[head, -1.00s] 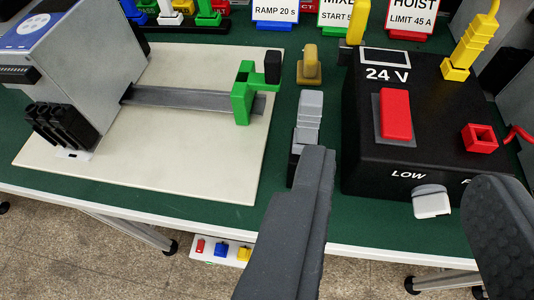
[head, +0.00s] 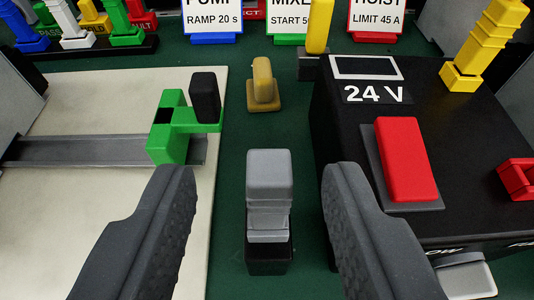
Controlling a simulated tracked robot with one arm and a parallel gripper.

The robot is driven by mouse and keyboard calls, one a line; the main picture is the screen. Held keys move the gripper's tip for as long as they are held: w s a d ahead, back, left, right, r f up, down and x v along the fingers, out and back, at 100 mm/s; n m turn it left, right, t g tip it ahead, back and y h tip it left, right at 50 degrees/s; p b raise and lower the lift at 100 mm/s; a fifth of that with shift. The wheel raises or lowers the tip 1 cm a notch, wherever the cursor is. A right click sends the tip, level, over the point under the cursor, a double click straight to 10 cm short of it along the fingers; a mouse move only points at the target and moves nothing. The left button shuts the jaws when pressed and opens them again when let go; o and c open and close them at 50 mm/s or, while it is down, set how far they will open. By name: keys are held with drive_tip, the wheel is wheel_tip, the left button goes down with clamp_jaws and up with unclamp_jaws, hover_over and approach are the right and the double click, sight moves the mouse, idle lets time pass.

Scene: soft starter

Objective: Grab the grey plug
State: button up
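The grey plug (head: 269,190) stands upright in a small black holder (head: 267,255) on the green table top. It is in the lower middle of the head view. My gripper (head: 262,185) is open, with one dark finger to the left of the plug and one to the right. There is a visible gap on both sides, and neither finger appears to touch the plug. How far the fingertips are above the table I cannot tell.
A black 24 V box (head: 455,215) with a red rocker (head: 405,160) stands close on the right. A green clamp (head: 170,130) on a metal rail is at left. A tan plug (head: 263,85) stands behind. Yellow plugs (head: 483,45) and label signs (head: 213,20) are at the back.

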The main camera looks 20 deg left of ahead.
sight(271, 194)
drive_tip(key=shift+d+b+x, duration=0.2)
drive_tip(key=shift+b+x, duration=0.3)
drive_tip(key=shift+x, duration=1.85)
drive_tip(key=shift+w+f, duration=0.2)
drive_tip(key=shift+w, duration=0.1)
clamp_jaws()
